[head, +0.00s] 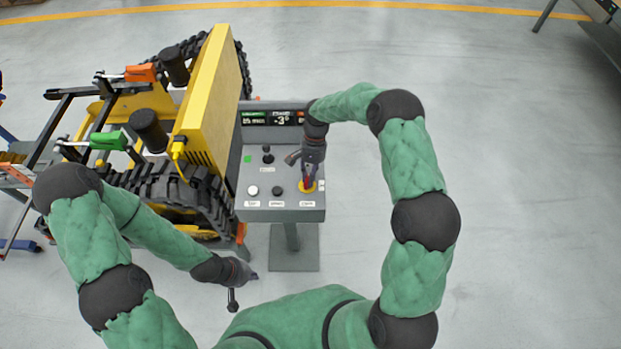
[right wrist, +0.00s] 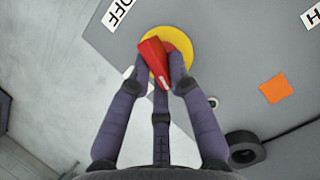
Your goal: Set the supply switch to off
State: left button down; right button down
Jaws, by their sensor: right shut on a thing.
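The supply switch is a red handle (right wrist: 153,60) on a round yellow plate (right wrist: 181,45), set on the grey sloped console (head: 252,215). In the head view its yellow plate (head: 308,186) shows near the console's lower right corner. In the right wrist view the handle lies between an OFF label (right wrist: 117,12) and a second label (right wrist: 312,17) that is cut off. My right gripper (right wrist: 160,72) is shut on the red handle, with fingers on both sides of it. My left gripper (head: 252,277) is low and left of the console's post, away from it; its fingers are too small to read.
The console also has a screen (head: 283,118), a small joystick (head: 267,153), a white button (head: 253,190) and a black knob (head: 278,191). A yellow tracked carrier (head: 212,90) stands close on the left. An orange square (right wrist: 276,89) marks the panel.

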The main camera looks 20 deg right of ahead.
jog(key=shift+w+a+n+h+b, duration=0.15)
jog(key=shift+n+h+b, duration=0.3)
jog(key=shift+n, duration=1.15)
jog(key=c, duration=1.1)
grip_release()
jog(key=shift+c, duration=0.2)
jog(key=v, duration=1.2)
jog(key=shift+w+a, duration=0.15)
jog(key=shift+f, duration=0.1)
